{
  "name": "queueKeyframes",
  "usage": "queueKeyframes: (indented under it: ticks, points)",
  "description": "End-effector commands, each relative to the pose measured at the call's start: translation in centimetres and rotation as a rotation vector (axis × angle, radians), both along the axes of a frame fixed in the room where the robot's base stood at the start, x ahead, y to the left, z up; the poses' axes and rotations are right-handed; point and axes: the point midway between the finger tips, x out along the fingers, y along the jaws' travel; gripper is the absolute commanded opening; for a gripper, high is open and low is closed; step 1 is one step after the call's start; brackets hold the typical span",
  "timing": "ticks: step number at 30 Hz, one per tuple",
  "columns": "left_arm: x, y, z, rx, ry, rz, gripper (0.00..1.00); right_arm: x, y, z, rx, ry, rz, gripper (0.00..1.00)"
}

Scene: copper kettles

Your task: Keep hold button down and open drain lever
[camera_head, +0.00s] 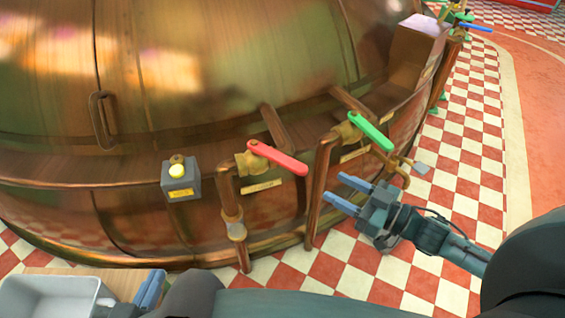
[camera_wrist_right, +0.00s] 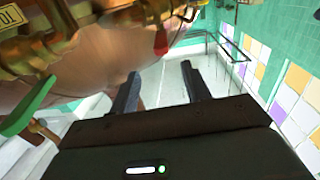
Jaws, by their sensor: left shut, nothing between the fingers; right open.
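The right wrist view shows the green lever (camera_wrist_right: 32,108) at left and the red lever's tip (camera_wrist_right: 161,40) at top. My right gripper (camera_head: 345,194) is open and empty, below the green lever and in front of the pipes. My left gripper (camera_head: 150,288) is shut and empty at the bottom left, well below the button and apart from it.
The copper kettle (camera_head: 220,60) fills the left and middle, with a handle (camera_head: 101,120) on it. Vertical copper pipes (camera_head: 318,185) stand below the valves. A grey bin (camera_head: 45,297) is at bottom left. Checkered floor (camera_head: 465,150) is clear at right.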

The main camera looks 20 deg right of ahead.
Motion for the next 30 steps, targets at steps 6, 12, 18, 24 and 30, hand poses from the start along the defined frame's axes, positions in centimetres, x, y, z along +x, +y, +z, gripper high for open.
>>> queueKeyframes:
  ticks: [6,12,18,24,30]
  points:
    - [0.0,-0.2,-0.2,0.001,-0.009,-0.005,0.00,1.3,1.0,0.2,0.009,-0.011,0.015,0.47]
    - [0.2,-0.4,-0.8,0.012,-0.007,-0.014,0.00,4.2,3.4,0.2,0.008,-0.013,0.014,0.47]
    - [0.2,-0.5,-1.4,0.023,-0.003,-0.023,0.00,7.2,5.8,0.2,0.009,-0.011,0.013,0.47]
    - [0.3,-0.7,-1.7,0.031,-0.002,-0.029,0.00,9.3,7.6,0.2,0.008,-0.009,0.013,0.47]
    - [0.2,-0.7,-1.8,0.033,0.001,-0.030,0.00,10.1,8.3,0.2,0.007,-0.007,0.012,0.47]
